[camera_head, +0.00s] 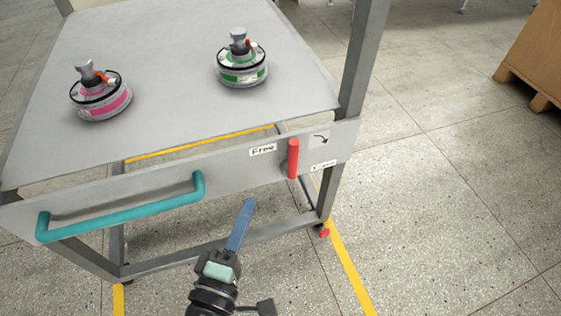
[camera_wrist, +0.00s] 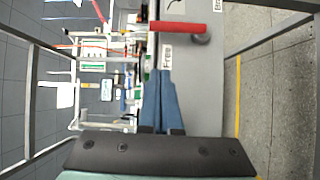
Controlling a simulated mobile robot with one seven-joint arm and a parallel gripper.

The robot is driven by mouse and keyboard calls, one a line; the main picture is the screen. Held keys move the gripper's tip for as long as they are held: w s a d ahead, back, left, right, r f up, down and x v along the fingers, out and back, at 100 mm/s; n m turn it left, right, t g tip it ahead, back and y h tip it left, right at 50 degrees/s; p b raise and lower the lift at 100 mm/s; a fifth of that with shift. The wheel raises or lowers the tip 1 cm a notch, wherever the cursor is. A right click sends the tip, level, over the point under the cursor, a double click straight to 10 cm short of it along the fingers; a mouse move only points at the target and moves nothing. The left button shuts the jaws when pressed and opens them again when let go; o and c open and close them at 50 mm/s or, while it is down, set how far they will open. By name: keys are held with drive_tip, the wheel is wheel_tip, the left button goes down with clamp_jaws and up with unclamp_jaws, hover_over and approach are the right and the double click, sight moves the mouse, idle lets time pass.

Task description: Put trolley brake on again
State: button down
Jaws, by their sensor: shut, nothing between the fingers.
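The trolley (camera_head: 200,60) has a grey top and a front panel. Its red brake lever (camera_head: 293,158) stands upright at the right end of that panel, between a "Free" label (camera_head: 263,150) on its left and a second label (camera_head: 323,165) at its lower right. The lever also shows in the wrist view (camera_wrist: 185,27), lying sideways there. My gripper (camera_head: 249,203) has blue fingers, is shut and empty, and is in front of the panel, below and left of the lever, apart from it. The fingers (camera_wrist: 160,75) point toward the lever side in the wrist view.
A teal handle (camera_head: 125,214) sticks out from the panel to the left of my gripper. Two hub motors, one pink-banded (camera_head: 100,97) and one green-banded (camera_head: 242,65), stand on the trolley top. A metal post (camera_head: 362,60) rises at the right corner.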

drive_tip(key=shift+s+a+f+n, duration=0.15)
drive_tip(key=shift+s+f+n, duration=0.2)
drive_tip(key=shift+f+n, duration=0.05)
drive_tip(key=b, duration=0.1)
approach(291, 158)
drive_tip(key=w+a, duration=0.3)
drive_tip(key=w, duration=0.2)
drive_tip(key=d, duration=0.1)
drive_tip(key=w+d, duration=0.1)
drive_tip(key=w+d+r, duration=0.1)
drive_tip(key=shift+d, duration=0.35)
drive_tip(key=shift+d+r+p, duration=0.1)
drive_tip(key=shift+r+p, duration=0.05)
drive_tip(key=shift+p, duration=0.15)
drive_tip(key=shift+w+d+m+p, duration=0.1)
drive_tip(key=shift+d+m+p, duration=0.05)
drive_tip(key=shift+m+p, duration=0.3)
